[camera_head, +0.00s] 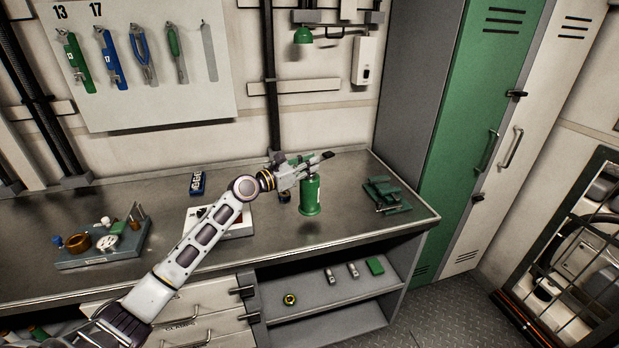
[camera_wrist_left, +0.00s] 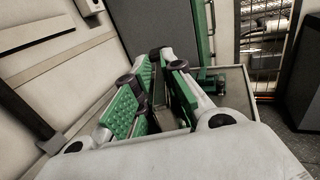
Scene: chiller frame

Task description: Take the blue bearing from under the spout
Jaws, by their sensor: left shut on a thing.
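My left gripper (camera_head: 312,165) is over the back right of the bench, shut around the top of a green can (camera_head: 311,196). A dark tip points right just past the fingers; it looks like the can's spout. In the left wrist view the green-padded fingers (camera_wrist_left: 160,85) reach forward, with what they hold largely hidden between them. A small dark round thing (camera_head: 284,197) lies left of the can, its colour unclear. I cannot make out a blue bearing for certain. My right gripper is not in view.
A grey block (camera_head: 100,256) with a copper ring, a blue knob and small parts stands at the bench's left. A blue case (camera_head: 197,183) lies at the back. Green clamps (camera_head: 385,193) lie right of the can. A green locker (camera_head: 475,110) bounds the right. The front right bench top is clear.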

